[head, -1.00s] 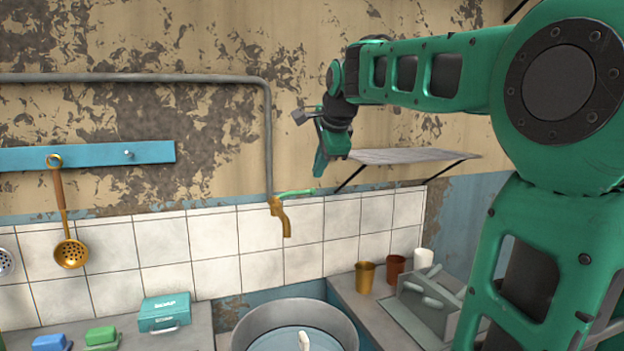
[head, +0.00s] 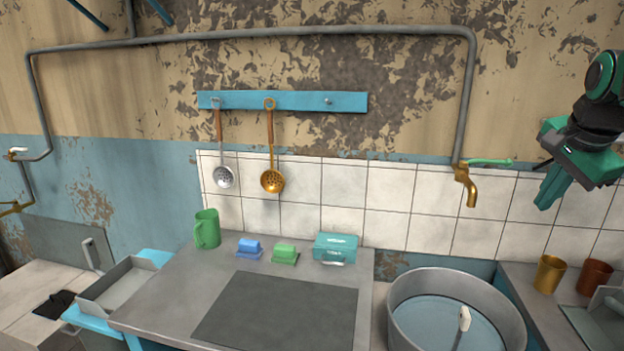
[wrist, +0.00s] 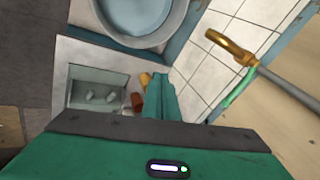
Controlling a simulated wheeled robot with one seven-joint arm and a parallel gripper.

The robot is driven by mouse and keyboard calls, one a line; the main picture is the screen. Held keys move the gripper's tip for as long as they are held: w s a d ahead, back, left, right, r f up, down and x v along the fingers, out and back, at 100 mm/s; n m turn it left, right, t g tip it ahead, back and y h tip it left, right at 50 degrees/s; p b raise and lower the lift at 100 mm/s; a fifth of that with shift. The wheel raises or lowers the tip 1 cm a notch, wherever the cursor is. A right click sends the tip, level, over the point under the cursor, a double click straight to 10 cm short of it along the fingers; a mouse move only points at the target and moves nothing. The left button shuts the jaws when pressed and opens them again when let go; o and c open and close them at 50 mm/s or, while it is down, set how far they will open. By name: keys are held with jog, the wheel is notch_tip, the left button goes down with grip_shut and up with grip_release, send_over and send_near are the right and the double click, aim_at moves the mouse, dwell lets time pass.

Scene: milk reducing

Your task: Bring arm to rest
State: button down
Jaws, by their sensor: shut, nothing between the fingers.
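My gripper (head: 553,190) is at the right side of the head view, in front of the tiled wall and above the right counter. Its green fingers point down and to the left, and they are shut and empty. In the wrist view my gripper (wrist: 165,98) shows as a green finger shape at the lower middle, over the counter with the cups. Most of my arm is outside the head view on the right.
A round metal basin (head: 455,305) with water stands left of the right counter. A brass tap (head: 467,185) sticks out above it. Brass (head: 549,274) and copper (head: 594,278) cups stand below my gripper. A green mug (head: 207,229) and a teal box (head: 335,248) stand on the middle counter.

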jog(key=s+a+f+n+g, duration=0.1)
jog(key=s+a+f+n, duration=0.1)
jog(key=s+f, duration=0.4)
jog(key=s+a+f+n+g+y, duration=0.1)
jog(key=s+f+n, duration=0.4)
jog(key=s, duration=0.5)
jog(key=s+a+f+n+g+y, duration=0.1)
jog(key=s+a+f+n+g, duration=0.2)
jog(key=s+f, duration=0.5)
jog(key=shift+f+n, duration=0.4)
jog(key=shift+f, duration=0.2)
jog(key=shift+w+d+f, duration=0.1)
jog(key=shift+w+f, duration=0.1)
jog(key=shift+w, duration=0.5)
